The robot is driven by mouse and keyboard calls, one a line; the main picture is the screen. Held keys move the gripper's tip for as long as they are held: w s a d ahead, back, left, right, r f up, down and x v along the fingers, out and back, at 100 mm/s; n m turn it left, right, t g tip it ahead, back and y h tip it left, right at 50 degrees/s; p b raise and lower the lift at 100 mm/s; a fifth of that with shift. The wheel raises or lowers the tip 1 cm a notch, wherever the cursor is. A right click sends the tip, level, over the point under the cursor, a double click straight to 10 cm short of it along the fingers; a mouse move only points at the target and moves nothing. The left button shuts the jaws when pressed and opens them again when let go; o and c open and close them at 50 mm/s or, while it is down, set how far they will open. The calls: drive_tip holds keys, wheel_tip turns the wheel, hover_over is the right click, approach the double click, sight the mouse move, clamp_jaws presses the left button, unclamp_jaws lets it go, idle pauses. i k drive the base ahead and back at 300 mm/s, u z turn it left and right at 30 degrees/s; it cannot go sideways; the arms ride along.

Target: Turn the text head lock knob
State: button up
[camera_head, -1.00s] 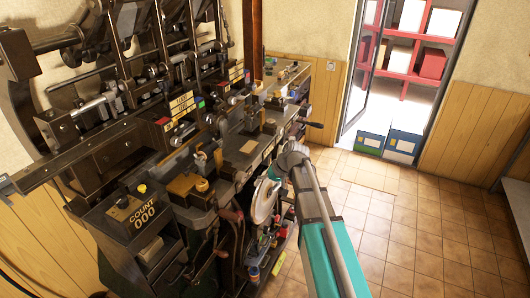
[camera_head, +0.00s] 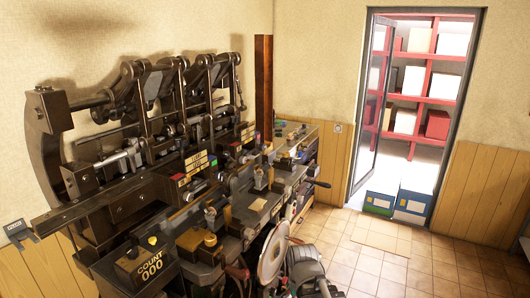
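The cam press (camera_head: 120,205) fills the left half of the head view, a dark machine with linkages along its top. Cream label plates (camera_head: 196,160) with dark lettering too small to read sit on its front, near small red and green blocks. Several small knobs and brass-coloured blocks (camera_head: 196,241) are on its bench. I cannot tell which part is the text head lock knob. A grey and dark part of my arm (camera_head: 304,268) shows at the bottom edge, beside a pale disc (camera_head: 272,250). I cannot make out my gripper's fingers.
Tiled floor (camera_head: 390,272) is open at the right. An open doorway shows red shelves (camera_head: 425,75), with blue and green boxes (camera_head: 412,205) at its threshold.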

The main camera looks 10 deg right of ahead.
sight(262, 147)
drive_tip(key=k, duration=1.3)
drive_tip(key=z, duration=0.4)
drive_tip(key=i, duration=2.45)
drive_tip(key=u, duration=0.7)
drive_tip(key=k, duration=0.4)
drive_tip(key=z, duration=0.05)
